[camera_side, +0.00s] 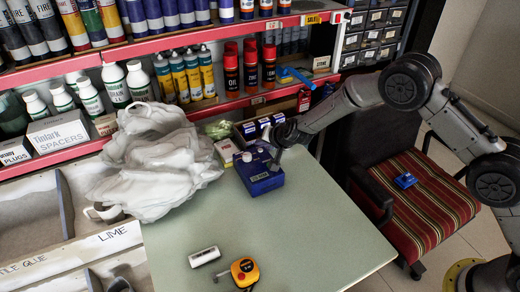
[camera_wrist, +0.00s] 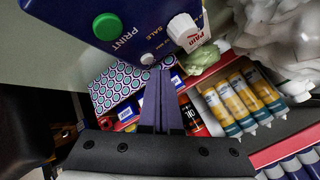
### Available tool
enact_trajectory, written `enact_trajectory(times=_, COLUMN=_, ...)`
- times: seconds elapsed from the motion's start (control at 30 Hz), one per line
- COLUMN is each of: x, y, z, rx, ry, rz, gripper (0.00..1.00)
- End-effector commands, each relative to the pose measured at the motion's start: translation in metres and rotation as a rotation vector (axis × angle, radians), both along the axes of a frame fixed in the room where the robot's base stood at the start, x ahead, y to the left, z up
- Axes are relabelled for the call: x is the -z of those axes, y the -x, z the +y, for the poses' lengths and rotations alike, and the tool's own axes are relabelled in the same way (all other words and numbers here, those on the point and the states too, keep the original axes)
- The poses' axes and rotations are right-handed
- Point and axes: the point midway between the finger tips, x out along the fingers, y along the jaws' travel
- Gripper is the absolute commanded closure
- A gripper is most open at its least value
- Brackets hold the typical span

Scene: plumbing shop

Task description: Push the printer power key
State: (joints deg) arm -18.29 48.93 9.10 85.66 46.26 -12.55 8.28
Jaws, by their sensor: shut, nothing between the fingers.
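The printer, a small blue box (camera_side: 264,182), stands at the back of the green table in the side view. In the wrist view its blue face (camera_wrist: 130,20) fills the top. I cannot tell for certain which is the power key. My gripper (camera_wrist: 158,70) is shut and empty, its tips close to the small pale button; I cannot tell if they touch. It also shows at the printer's top (camera_side: 275,163).
A crumpled white plastic bag (camera_side: 160,165) lies left of the printer. Small boxes (camera_side: 228,152) stand behind it. A tape measure (camera_side: 244,271) and a white block (camera_side: 204,256) lie at the table's front. Red-edged shelves with bottles and cans rise behind. The table's middle is clear.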

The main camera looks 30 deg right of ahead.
Motion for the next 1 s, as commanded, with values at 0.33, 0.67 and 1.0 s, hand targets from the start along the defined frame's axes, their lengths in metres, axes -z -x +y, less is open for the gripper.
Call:
enact_trajectory(times=0.33, x=-0.031, y=-0.001, z=0.000, rx=0.001, ry=-0.002, rz=-0.003, gripper=1.00)
enact_trajectory(times=0.67, x=-0.057, y=0.000, z=0.000, rx=0.001, ry=-0.001, rz=-0.001, gripper=1.00)
enact_trajectory(times=1.0, x=-0.059, y=0.000, z=0.000, rx=-0.001, ry=-0.001, rz=-0.001, gripper=1.00)
